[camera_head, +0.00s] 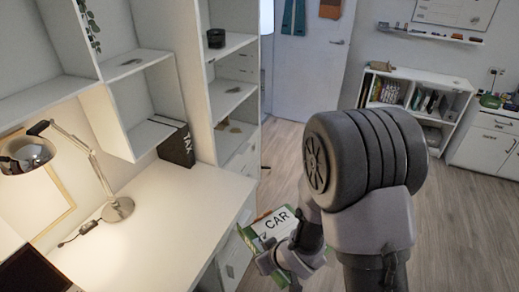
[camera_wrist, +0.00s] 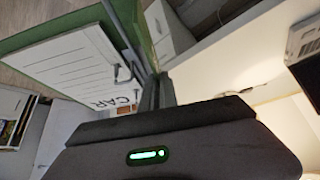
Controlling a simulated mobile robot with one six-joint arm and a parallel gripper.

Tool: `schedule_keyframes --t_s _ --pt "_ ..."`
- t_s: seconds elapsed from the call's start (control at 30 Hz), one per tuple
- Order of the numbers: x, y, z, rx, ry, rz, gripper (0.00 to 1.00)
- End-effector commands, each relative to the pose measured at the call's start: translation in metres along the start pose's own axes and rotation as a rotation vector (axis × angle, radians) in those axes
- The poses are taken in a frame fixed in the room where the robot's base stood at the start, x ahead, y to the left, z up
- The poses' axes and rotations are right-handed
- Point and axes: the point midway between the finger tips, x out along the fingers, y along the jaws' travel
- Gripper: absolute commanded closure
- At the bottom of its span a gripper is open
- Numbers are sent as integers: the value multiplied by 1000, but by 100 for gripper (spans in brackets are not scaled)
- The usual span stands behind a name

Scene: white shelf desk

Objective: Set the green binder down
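The fingertips are partly hidden.
A black binder marked TAX (camera_head: 176,146) stands at the back of the desk against the shelf unit. A lamp (camera_head: 118,208) stands on the desk's left. The desk's middle and front right are clear. A low bookshelf (camera_head: 455,84) is across the room.

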Motion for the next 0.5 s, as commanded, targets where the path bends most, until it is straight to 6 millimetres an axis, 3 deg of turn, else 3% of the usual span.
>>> schedule_keyframes --t_s 0.3,0.5 --pt "-77 69 -20 282 8 185 100" --pt "-109 99 -27 411 6 265 100"
